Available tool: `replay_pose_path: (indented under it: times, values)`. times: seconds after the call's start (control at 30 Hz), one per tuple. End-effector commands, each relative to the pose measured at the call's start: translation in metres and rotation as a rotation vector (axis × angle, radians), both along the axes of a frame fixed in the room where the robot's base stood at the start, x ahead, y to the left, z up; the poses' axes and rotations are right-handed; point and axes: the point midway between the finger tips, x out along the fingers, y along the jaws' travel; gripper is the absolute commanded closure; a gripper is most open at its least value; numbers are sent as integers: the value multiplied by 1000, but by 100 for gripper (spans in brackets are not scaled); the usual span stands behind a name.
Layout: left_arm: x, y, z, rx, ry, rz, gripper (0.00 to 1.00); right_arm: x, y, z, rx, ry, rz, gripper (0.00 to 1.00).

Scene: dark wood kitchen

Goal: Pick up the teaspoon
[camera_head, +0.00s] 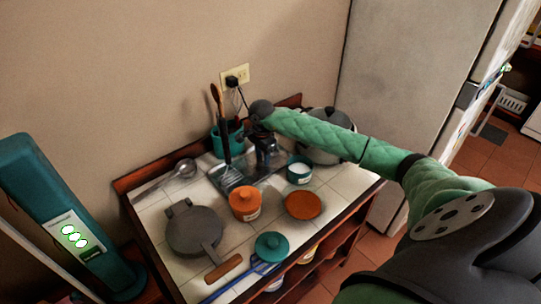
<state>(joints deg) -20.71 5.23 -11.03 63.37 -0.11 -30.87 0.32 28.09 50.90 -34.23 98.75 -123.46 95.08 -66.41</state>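I cannot make out the teaspoon for certain. A shiny metal utensil with a round bowl (185,168) lies at the left back of the tiled counter; I cannot tell whether it is a teaspoon or a larger ladle or strainer. My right arm reaches in from the right, and its gripper (266,154) points down over the back middle of the counter, near a metal tray (217,172). The gripper is dark and small, so its opening and anything between its fingers cannot be told. My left gripper is not in view.
A teal utensil holder (218,144) stands at the back. A grey pan (192,228), an orange lidded pot (244,204), an orange disc (302,205), a teal lid (272,246) and a teal-and-white jar (299,171) crowd the counter. A refrigerator (415,85) stands at the right.

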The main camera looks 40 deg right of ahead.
Motion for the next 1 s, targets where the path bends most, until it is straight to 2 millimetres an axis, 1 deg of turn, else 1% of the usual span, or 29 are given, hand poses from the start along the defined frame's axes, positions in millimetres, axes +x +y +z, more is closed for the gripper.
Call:
replay_pose_path:
  times: [0.8,0.83,0.9,1.0]
  values:
    - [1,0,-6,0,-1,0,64,0,0,-3,-1,0,0,67]
    - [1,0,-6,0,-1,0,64,0,0,-3,-1,0,0,69]
    - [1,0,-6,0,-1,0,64,0,0,-2,-1,0,0,82]
    - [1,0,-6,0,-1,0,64,0,0,-2,0,0,0,100]
